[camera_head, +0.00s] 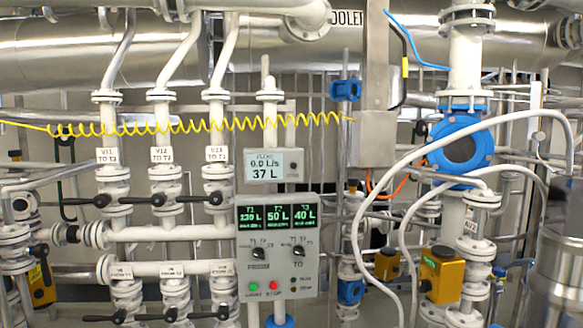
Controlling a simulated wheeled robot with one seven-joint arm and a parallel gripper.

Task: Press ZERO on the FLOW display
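The FLOW display (273,165) is a small grey box with a pale screen, mounted on a white vertical pipe at the middle of the head view. Its screen seems to read 0.0 L/s, with 37 L in larger figures below. A small dark round button (293,164) sits on the box to the right of the screen. Its label is too small to read. My gripper is not in view, and nothing covers the display.
Below the display, a grey panel (277,268) has three green-lit readings, two knobs, a green button (253,287) and a red button (272,287). White valve pipes (163,180) stand at left. A coiled yellow cable (200,126) hangs above. White hoses (400,190) loop at right.

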